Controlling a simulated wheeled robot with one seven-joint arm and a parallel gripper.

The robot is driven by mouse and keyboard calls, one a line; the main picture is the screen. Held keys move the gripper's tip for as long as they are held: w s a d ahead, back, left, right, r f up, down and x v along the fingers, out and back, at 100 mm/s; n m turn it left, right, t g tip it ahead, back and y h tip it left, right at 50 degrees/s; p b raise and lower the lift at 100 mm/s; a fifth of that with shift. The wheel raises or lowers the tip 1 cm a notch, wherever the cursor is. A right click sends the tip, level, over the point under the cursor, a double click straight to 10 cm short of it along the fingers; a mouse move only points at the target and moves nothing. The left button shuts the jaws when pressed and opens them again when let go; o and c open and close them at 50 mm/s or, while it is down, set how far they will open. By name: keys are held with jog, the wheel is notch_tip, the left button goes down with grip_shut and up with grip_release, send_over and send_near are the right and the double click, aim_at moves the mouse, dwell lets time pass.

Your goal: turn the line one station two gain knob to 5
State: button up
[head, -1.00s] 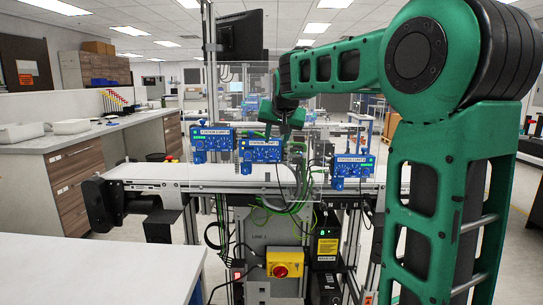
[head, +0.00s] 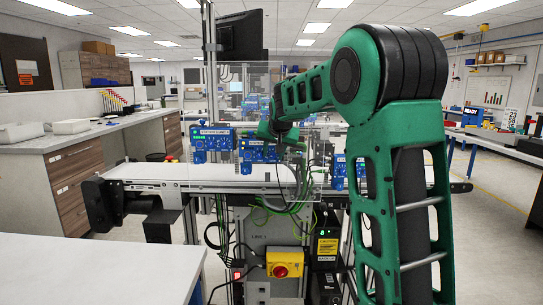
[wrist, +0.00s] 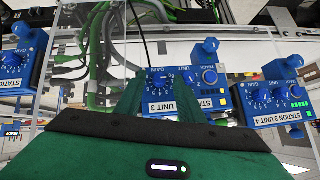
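Three blue control boxes hang over the belt, each with dials and a white label. In the head view they are the left box (head: 212,139), the middle box (head: 258,152) and the right box (head: 340,168), partly behind my arm. In the wrist view, the middle box (wrist: 208,98) reads "UNIT 3", the rest of its label hidden. Its gain dial (wrist: 167,79) shows between my fingers; the setting is too small to read. The right-hand box there (wrist: 275,98) seems to read "STATION 3 UNIT 4". My gripper (wrist: 158,88) is open and empty, its fingertips close to the middle box.
A white conveyor belt (head: 180,172) runs beneath the boxes. Clear panels stand around them, and green cables (wrist: 98,65) hang nearby. A cabinet marked "LINE 1" with a yellow-and-red switch (head: 284,264) stands below. A white table (head: 90,265) fills the front left.

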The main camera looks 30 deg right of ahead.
grip_shut()
jog(key=shift+d, duration=0.1)
jog(key=shift+s+d+f+m+t+y, duration=0.1)
jog(key=shift+s+d+m+t+y, duration=0.1)
jog(key=shift+m+t+y, duration=0.3)
jog(key=shift+s+d+f+m+t+y, duration=0.15)
jog(key=shift+m+t+y, duration=0.2)
jog(key=shift+y, duration=0.25)
jog(key=m+t+y, duration=0.3)
jog(key=shift+s+d+f, duration=0.1)
jog(key=shift+d+f, duration=0.2)
jog(key=shift+t+y, duration=0.25)
jog(key=shift+y, duration=0.05)
jog(key=shift+o, duration=0.3)
grip_release()
